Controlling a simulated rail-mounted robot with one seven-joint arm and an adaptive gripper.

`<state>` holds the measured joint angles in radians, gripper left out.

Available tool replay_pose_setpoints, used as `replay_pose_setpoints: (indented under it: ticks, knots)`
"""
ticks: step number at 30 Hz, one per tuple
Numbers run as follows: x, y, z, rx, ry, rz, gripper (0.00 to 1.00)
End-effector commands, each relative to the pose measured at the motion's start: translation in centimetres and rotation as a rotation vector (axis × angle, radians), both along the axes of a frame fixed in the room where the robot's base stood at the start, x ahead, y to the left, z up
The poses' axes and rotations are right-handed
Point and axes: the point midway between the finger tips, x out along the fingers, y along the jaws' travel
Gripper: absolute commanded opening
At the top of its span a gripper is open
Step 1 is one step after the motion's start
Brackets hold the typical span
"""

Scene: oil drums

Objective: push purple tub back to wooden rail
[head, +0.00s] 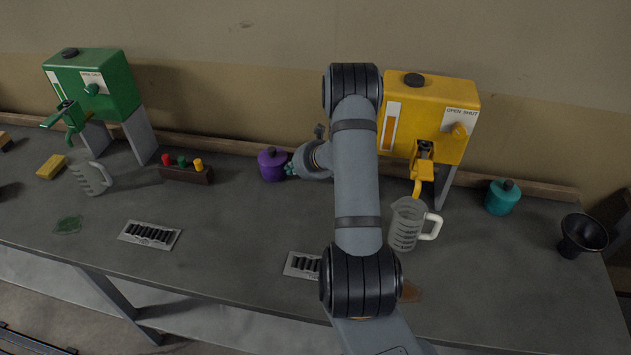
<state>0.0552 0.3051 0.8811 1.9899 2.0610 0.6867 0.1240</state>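The purple tub (271,167) with a dark lid knob stands upright on the grey bench, left of my arm. It is close in front of the wooden rail (232,147) that runs along the back of the bench. Whether it touches the rail is hard to tell from this view. My gripper (291,169) is at the right side of the tub, pointing left, at or very near its surface. The fingers are small and partly merge with the tub, so their opening does not show clearly.
A green drum (95,85) and a yellow drum (425,115) stand on supports at the back. A block with coloured plugs (186,174) is left of the tub. A measuring jug (407,225), teal tub (502,197) and black funnel (581,236) stand to the right. The bench front is mostly clear.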

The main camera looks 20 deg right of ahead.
Motion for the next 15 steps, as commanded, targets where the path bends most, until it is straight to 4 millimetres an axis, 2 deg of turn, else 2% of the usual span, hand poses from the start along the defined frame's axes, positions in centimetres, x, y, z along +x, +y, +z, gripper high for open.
replay_pose_setpoints:
  ticks: [8, 14, 15]
  knots:
    - [-0.6, -0.2, -0.2, 0.000, -0.001, -0.003, 0.00]
    - [-3.7, -1.1, -0.5, 0.001, -0.001, -0.012, 0.00]
    - [-4.1, -1.3, 0.8, -0.001, -0.006, -0.010, 0.00]
